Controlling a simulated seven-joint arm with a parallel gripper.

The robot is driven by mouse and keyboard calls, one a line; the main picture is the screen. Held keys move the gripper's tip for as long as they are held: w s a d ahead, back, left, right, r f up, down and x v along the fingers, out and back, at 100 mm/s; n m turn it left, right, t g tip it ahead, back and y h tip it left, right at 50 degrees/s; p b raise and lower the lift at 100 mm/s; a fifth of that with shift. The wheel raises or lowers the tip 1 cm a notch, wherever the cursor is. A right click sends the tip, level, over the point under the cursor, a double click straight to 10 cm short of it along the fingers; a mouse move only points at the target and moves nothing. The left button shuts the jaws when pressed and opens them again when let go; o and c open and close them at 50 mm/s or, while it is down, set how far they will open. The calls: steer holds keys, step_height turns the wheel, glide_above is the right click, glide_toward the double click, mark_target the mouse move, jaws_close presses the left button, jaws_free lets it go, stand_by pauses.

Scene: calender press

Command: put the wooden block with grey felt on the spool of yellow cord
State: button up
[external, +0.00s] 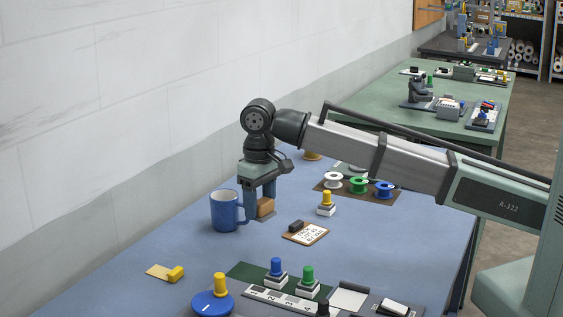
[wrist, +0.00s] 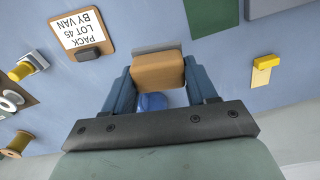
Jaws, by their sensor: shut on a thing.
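My gripper (external: 261,199) is shut on the wooden block (external: 265,207), holding it close over the blue table beside the mug. In the wrist view the block (wrist: 158,72) sits between both fingertips, with a strip of its grey felt (wrist: 157,48) along the far edge. In the wrist view a tan-yellow spool (wrist: 17,143), apparently the same one, is at the left edge, well apart from the block.
A blue mug (external: 224,211) stands just left of my gripper. White, green (external: 359,185) and blue spools stand on a brown mat. A yellow-handled stamp (external: 326,203) and a small clipboard (external: 305,233) lie to the right. More stamps (external: 307,280) stand in front.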

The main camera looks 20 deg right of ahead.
steer(key=w+d+r+m, duration=0.2)
steer(key=w+d+m, duration=0.1)
steer(key=w+d, duration=1)
steer(key=w+d+r+m, duration=0.25)
steer(key=w+d, duration=0.65)
steer(key=w, duration=0.9)
steer(key=w+d+r+m, duration=0.1)
steer(key=w+d+m, duration=0.2)
steer(key=w+d, duration=1.05)
steer(key=w+a+r+m, duration=0.2)
steer(key=w+r+m, duration=0.15)
steer(key=w, duration=0.65)
steer(key=shift+s+d+f+m, duration=0.1)
steer(key=shift+f+m, duration=0.55)
steer(key=shift+f, duration=1.15)
steer(key=shift+s+a+f+m, duration=0.1)
steer(key=shift+f+m, duration=0.6)
steer(key=shift+f, duration=1.15)
steer(key=shift+s+d+f+m, duration=0.1)
steer(key=shift+f+m, duration=0.55)
steer(key=shift+f, duration=1.15)
steer(key=shift+f, duration=0.1)
steer(key=o, duration=1.1)
steer(key=shift+c, duration=0.2)
